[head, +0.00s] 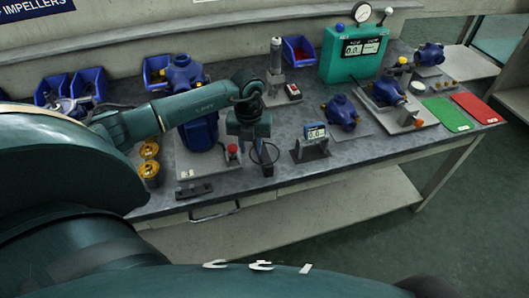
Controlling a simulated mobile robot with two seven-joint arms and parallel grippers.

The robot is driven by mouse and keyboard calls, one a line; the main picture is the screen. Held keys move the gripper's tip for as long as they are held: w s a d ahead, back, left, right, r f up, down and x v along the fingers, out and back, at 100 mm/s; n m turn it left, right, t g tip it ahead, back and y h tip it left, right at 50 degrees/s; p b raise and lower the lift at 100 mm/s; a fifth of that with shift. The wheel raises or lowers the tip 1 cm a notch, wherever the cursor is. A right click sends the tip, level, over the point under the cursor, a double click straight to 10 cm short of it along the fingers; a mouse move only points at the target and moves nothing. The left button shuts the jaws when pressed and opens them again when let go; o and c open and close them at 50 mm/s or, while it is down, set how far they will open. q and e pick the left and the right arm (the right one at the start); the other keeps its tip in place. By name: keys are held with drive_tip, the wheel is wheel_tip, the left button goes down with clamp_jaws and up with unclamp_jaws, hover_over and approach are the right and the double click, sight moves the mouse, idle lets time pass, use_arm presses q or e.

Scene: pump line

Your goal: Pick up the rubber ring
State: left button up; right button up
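My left gripper (257,148) points down over the front part of the grey bench, left of the small stand with a display. A thin dark loop, which looks like the rubber ring (278,153), shows right at its fingertips. The fingers and the loop overlap and are too small and dark to separate. I cannot tell whether the fingers are shut on it or only beside it. My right gripper is not in view.
A blue pump (200,130) with a red button (232,149) stands left of the gripper. A small display stand (311,146) is close on the right. Yellow-topped cups (149,151) and a dark bar (194,191) lie left. Green (447,114) and red (475,107) mats lie far right.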

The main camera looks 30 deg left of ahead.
use_arm(q)
drive_tip(key=shift+f, duration=0.1)
clamp_jaws()
idle(0.3)
idle(0.5)
